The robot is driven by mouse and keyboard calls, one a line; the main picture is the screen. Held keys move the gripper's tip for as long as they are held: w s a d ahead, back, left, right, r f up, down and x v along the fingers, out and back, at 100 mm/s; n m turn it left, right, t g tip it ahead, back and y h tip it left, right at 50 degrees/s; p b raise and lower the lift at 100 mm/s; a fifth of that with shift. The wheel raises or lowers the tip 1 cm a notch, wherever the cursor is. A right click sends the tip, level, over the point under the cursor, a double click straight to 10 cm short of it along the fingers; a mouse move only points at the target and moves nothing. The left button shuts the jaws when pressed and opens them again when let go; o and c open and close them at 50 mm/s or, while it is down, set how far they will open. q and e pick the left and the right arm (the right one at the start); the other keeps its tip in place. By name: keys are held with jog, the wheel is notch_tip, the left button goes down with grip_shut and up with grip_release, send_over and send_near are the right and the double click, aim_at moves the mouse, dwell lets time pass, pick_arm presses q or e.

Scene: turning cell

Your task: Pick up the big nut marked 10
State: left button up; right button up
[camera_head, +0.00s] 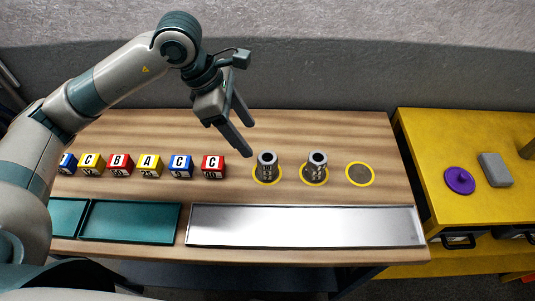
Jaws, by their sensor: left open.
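Two grey metal nuts, each a tall cylinder with a dark hole in its top, stand upright in yellow rings on the wooden table. The left nut (267,166) is just right of the red cube; the other nut (316,166) stands further right. Both carry dark figures on their sides, too small to read surely; I cannot tell which, if either, is marked 10. My left gripper (248,139) is open and empty, above and slightly left of the left nut, pointing down and apart from it. My right gripper is not in view.
An empty yellow-ringed spot (360,174) is right of the nuts. Several lettered cubes, including a red one (213,167), stand in a row at left. A silver tray (305,226) and green trays (130,221) lie in front. A yellow bench (430,135) is at right.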

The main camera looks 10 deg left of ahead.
aim_at(267, 157)
pick_arm(q)
jog(key=shift+p+x, duration=0.6)
jog(key=shift+x, duration=1.6)
jog(key=shift+w+d+f+p, duration=0.1)
jog(key=shift+d+f+p, duration=0.25)
jog(key=shift+p, duration=0.2)
jog(key=p+x, duration=0.2)
jog(key=x, duration=0.1)
jog(key=shift+w+d+f, duration=0.2)
jog(key=shift+d, duration=0.05)
jog(key=shift+d+f, duration=0.1)
jog(key=shift+f, duration=0.25)
jog(key=shift+c, duration=0.4)
